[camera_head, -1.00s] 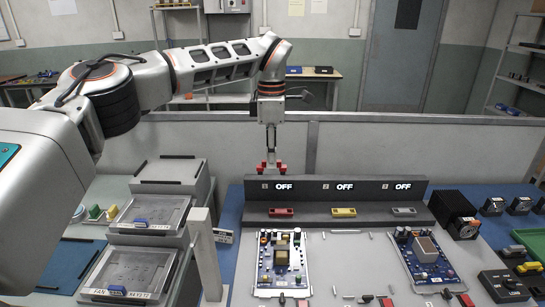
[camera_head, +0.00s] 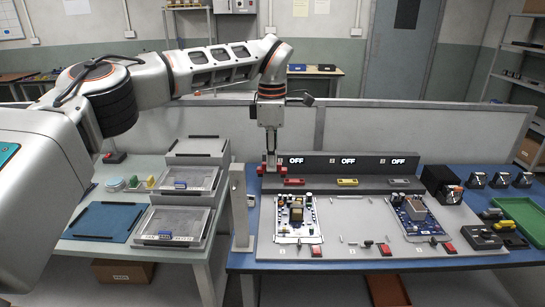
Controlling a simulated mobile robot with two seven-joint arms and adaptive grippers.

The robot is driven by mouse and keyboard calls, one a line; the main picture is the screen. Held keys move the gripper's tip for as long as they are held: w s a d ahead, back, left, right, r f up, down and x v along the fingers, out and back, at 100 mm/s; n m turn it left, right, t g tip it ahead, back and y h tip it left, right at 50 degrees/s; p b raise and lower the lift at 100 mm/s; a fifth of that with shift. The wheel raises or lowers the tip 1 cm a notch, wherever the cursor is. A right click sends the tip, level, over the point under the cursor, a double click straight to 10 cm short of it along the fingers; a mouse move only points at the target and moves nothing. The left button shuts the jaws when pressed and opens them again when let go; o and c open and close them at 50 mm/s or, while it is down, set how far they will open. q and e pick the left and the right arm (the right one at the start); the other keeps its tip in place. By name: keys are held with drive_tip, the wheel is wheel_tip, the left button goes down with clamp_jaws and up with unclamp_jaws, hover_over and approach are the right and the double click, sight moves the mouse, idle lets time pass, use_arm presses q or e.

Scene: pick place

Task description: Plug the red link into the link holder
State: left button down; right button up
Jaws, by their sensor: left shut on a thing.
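My left gripper (camera_head: 271,160) hangs pointing down at the left end of the dark grey console with several OFF displays. It is shut on the red link (camera_head: 281,169), whose red ends show on both sides of the fingers. The console, which seems to be the link holder (camera_head: 322,186), has a low front step bearing a red piece (camera_head: 294,182), a yellow piece (camera_head: 347,182) and a grey piece (camera_head: 400,181). The held link is just left of and above the red piece. Whether it touches the console cannot be told. My right gripper is not in view.
Two circuit boards (camera_head: 296,219) (camera_head: 419,215) lie on a light panel before the console. A black box (camera_head: 439,181) stands at its right end. Stacked grey trays (camera_head: 168,222) stand on the left table. A low partition (camera_head: 400,135) runs behind.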

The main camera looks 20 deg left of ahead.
use_arm(q)
drive_tip(key=s+a+f+m, duration=0.2)
drive_tip(key=s+f+m, duration=0.8)
drive_tip(key=s+f, duration=0.2)
drive_tip(key=s+a+f+m, duration=0.2)
drive_tip(key=s+f+m, duration=0.8)
drive_tip(key=f, duration=0.6)
drive_tip(key=shift+s+a+f+m, duration=0.25)
drive_tip(key=shift+s+f+m, duration=0.15)
drive_tip(key=shift+s, duration=0.5)
